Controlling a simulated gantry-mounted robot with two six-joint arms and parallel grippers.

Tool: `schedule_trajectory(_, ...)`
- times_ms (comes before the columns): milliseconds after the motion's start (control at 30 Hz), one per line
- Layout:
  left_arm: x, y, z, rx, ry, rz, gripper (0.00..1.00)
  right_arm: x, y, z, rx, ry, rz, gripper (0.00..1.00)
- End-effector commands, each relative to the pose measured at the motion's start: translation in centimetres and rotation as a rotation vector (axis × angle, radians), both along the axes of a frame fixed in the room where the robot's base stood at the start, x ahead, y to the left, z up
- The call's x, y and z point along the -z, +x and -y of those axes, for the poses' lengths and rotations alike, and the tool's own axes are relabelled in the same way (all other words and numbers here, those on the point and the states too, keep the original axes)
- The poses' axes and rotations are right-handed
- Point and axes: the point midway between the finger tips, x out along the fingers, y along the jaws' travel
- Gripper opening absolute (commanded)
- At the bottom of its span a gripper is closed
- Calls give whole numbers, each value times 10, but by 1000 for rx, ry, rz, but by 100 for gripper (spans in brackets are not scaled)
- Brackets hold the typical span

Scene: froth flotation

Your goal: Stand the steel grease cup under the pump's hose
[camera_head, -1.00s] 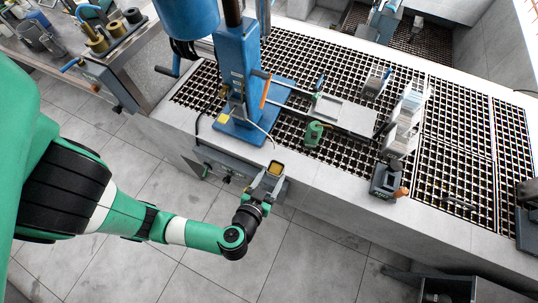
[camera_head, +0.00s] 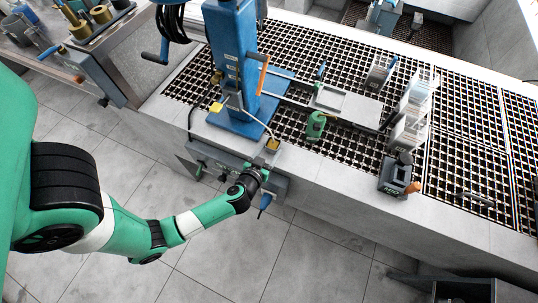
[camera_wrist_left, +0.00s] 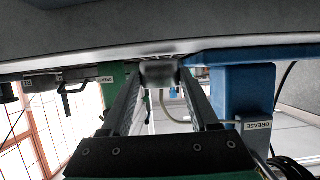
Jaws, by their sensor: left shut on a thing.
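The steel grease cup (camera_head: 272,145) is at the bench's front edge in the head view, with yellowish grease showing in its top. It also shows as a grey block (camera_wrist_left: 158,72) between the fingertips in the wrist view. My left gripper (camera_head: 267,158) is shut on it, reaching in from the front. The blue pump (camera_head: 235,55) stands just behind and left of the cup, and its pale hose (camera_head: 256,120) curves down close to the cup. I cannot tell whether the cup touches the bench or is exactly below the hose end. My right gripper is not in view.
A green object (camera_head: 316,125) stands on the black grating right of the pump. A dark boxed device (camera_head: 394,178) sits farther right on the bench (camera_head: 330,170) edge. Clear plastic blocks (camera_head: 412,110) stand behind it. The bench front between the cup and the device is clear.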

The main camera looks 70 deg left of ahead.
Motion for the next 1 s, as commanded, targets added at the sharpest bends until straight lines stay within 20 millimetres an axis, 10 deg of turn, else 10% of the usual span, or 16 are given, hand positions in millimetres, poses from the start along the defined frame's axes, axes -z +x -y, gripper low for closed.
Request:
schedule_trajectory(367,9,0,0,-1,1,-1,8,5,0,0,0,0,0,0)
schedule_trajectory(400,9,0,0,-1,0,0,67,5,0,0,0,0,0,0)
schedule_trajectory(533,9,0,0,-1,0,0,90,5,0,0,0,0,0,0)
schedule_trajectory(1000,0,-9,11,4,-1,-3,91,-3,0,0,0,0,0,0)
